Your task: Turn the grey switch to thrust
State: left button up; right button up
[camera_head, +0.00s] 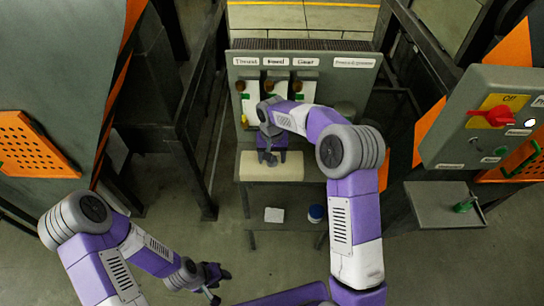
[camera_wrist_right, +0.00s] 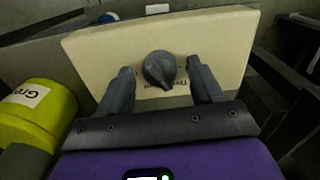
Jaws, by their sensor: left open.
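The grey switch (camera_wrist_right: 158,68) is a round knob with a pointer, on a cream panel (camera_wrist_right: 225,40). Its pointer aims toward the gripper side in the wrist view, near partly hidden dark lettering. My right gripper (camera_wrist_right: 162,84) is open, with one finger on each side of the switch and visible gaps. In the head view, the right gripper (camera_head: 271,158) is over the cream panel (camera_head: 290,172), and the switch is hidden. My left gripper (camera_head: 216,281) is open and empty at the lower left, away from the panel.
A grey cabinet (camera_head: 350,85) with labelled dispensers stands behind. A yellow-green container (camera_wrist_right: 35,110) is left of the gripper in the wrist view. A blue-topped jar (camera_head: 316,213) and white card (camera_head: 274,214) lie below. A red-switch box (camera_head: 470,150) is right.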

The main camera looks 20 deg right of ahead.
notch_tip(320, 180, up, 8)
jog(key=shift+f+p, duration=0.2)
jog(key=shift+p, duration=0.1)
dwell(0.4)
dwell(0.3)
